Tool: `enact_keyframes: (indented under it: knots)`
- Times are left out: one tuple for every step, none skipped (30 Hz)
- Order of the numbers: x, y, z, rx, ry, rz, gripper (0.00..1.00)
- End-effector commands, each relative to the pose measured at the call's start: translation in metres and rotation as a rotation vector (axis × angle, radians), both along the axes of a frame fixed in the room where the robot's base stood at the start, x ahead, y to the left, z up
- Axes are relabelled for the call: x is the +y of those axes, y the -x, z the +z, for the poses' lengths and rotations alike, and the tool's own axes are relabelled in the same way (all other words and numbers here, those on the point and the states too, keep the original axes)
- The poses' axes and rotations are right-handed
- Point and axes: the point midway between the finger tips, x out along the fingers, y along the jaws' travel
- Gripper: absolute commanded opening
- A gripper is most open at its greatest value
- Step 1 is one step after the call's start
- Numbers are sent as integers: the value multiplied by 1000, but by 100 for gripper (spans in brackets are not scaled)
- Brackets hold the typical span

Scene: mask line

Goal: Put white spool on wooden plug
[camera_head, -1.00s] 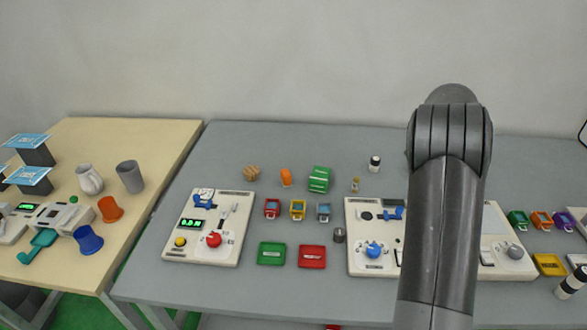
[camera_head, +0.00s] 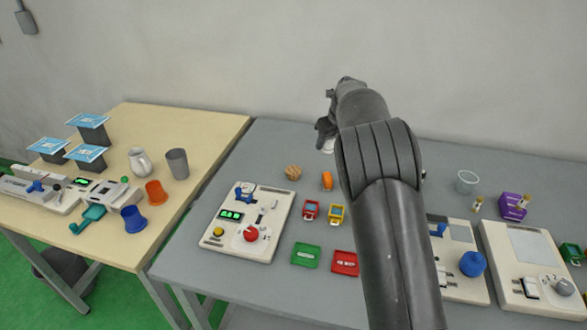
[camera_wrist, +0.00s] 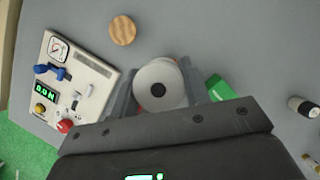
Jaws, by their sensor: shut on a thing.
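My gripper (camera_wrist: 163,93) is shut on the white spool (camera_wrist: 150,72), which shows its round end and dark centre hole in the wrist view. In the head view my gripper (camera_head: 328,122) is partly hidden by my arm, and a bit of the white spool (camera_head: 328,146) shows below it, above the table. The wooden plug (camera_wrist: 122,30) is a round, light brown, striped piece on the grey table. It lies beyond the spool and a little left of it in the wrist view, apart from it. In the head view the wooden plug (camera_head: 293,173) stands left of my gripper.
An orange piece (camera_head: 327,181) stands right of the plug. A white panel (camera_head: 249,222) with dials and knobs lies nearer. Green (camera_head: 306,256) and red (camera_head: 344,262) trays sit at the front.

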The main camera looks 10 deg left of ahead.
Motion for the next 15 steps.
enact_keyframes:
  knots:
    - [8, 0, -4, 1, 0, 4, 18]
    - [13, 0, -7, 1, 1, 5, 18]
    - [21, 0, -12, 2, 2, 7, 18]
    - [27, -1, -16, 2, 1, 7, 18]
    - [34, -2, -20, 2, 1, 6, 18]
    - [43, -3, -26, 1, 2, 6, 18]
    - [50, -3, -30, 1, 2, 7, 18]
    - [57, -4, -35, 1, 2, 6, 18]
    - [66, -5, -40, 1, 2, 6, 18]
    - [72, -6, -44, 2, 2, 6, 18]
    - [79, -7, -48, 0, 2, 6, 18]
    - [87, -7, -53, 0, 2, 6, 18]
    - [92, -8, -56, 0, 2, 6, 18]
    - [97, -9, -58, 0, 1, 5, 18]
    - [102, -9, -62, 1, 2, 4, 18]
